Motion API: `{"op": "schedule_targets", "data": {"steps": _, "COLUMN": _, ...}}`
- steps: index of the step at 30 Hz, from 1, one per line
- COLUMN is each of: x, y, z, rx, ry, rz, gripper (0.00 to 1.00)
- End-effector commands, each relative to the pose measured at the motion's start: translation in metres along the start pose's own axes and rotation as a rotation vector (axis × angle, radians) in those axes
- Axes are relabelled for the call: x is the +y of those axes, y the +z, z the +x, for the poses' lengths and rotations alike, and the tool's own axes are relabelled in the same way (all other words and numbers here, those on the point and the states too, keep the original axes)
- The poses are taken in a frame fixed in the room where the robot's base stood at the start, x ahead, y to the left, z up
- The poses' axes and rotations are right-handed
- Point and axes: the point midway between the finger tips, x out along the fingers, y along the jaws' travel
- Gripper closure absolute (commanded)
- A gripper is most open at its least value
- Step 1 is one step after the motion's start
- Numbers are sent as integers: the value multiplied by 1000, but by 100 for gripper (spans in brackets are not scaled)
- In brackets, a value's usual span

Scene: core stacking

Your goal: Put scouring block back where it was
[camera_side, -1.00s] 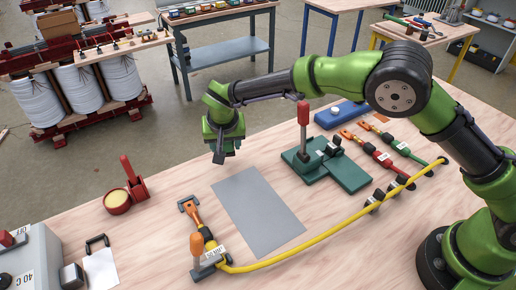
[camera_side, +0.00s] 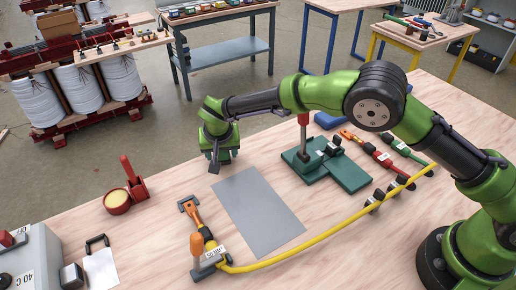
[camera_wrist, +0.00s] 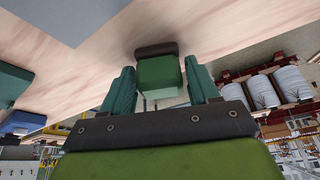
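The scouring block (camera_wrist: 160,76), green with a dark brown-black layer at its far end, sits between the two teal fingers of my gripper (camera_side: 219,160). In the wrist view both fingers lie along its sides and look closed on it. In the side view the gripper points down over the bare wood behind the grey sheet, and the block is small and partly hidden by the fingers. Whether the block touches the table is hard to tell.
A grey sheet (camera_side: 258,212) lies in front of the gripper. A green-based toggle clamp (camera_side: 336,170) stands to the right, with a blue item (camera_side: 327,121) behind it.

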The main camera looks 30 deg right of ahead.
Motion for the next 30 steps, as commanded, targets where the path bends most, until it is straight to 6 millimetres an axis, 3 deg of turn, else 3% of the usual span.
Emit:
{"op": "schedule_targets", "data": {"steps": 1, "x": 0, "y": 0, "z": 0, "rx": 0, "ry": 0, "rz": 0, "gripper": 32}}
{"op": "schedule_targets", "data": {"steps": 3, "x": 0, "y": 0, "z": 0, "rx": 0, "ry": 0, "rz": 0, "gripper": 21}}
{"op": "schedule_targets", "data": {"steps": 14, "x": 0, "y": -2, "z": -6, "rx": 1, "ry": -2, "rz": -1, "gripper": 21}}
{"op": "schedule_targets", "data": {"steps": 30, "x": -1, "y": -1, "z": -107, "rx": 2, "ry": -3, "rz": -1, "gripper": 21}}
